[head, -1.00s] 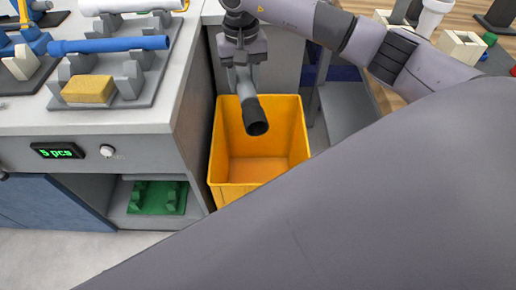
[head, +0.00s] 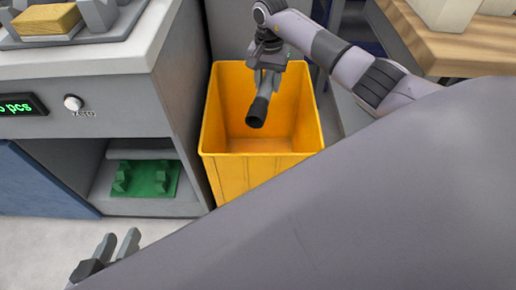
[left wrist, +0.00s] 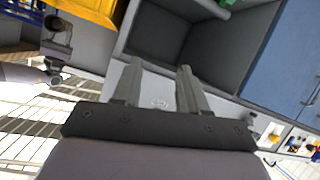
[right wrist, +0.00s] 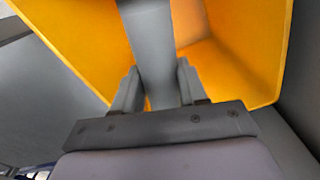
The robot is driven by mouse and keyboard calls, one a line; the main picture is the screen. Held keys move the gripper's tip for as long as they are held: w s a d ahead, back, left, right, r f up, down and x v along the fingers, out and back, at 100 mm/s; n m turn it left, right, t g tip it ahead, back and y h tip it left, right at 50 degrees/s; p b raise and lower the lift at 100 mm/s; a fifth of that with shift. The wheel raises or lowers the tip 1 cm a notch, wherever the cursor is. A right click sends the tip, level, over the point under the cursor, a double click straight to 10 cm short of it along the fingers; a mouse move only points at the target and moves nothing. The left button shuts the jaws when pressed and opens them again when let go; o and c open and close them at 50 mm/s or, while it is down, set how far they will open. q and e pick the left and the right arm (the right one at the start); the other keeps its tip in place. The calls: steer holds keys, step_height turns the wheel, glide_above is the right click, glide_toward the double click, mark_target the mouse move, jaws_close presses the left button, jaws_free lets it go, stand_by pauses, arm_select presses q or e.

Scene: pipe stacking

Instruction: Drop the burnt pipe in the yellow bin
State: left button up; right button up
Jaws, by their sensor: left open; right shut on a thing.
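The burnt pipe (head: 260,105) is grey with a blackened end. My right gripper (head: 268,66) is shut on it and holds it tilted, dark end down, over the opening of the yellow bin (head: 232,175). In the right wrist view the grey pipe (right wrist: 152,50) runs between the fingers of my right gripper (right wrist: 155,80), with the bin's yellow walls (right wrist: 245,55) around it. My left gripper (head: 120,243) is low at the bottom left of the head view, open and empty. Its two fingers (left wrist: 160,78) stand apart in the left wrist view. The bin floor I see looks empty.
A grey counter (head: 85,60) with a green display (head: 18,106) stands left of the bin. A green holder (head: 145,178) sits on its lower shelf. A wooden table (head: 455,50) is at the upper right. My own arm covers the lower right.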

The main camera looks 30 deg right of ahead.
step_height(320, 180, down, 4)
steer(key=shift+r+b, duration=0.15)
steer(key=shift+b, duration=1)
arm_select(q)
steer(key=shift+w+d+f+h+b, duration=0.1)
steer(key=shift+d+f+h+b, duration=0.15)
steer(key=shift+d+h, duration=0.15)
steer(key=shift+w+d+f+h+b, duration=0.15)
steer(key=shift+d+h+b, duration=0.15)
steer(key=shift+d, duration=0.2)
arm_select(e)
steer(key=shift+f, duration=0.65)
steer(key=o, duration=1.2)
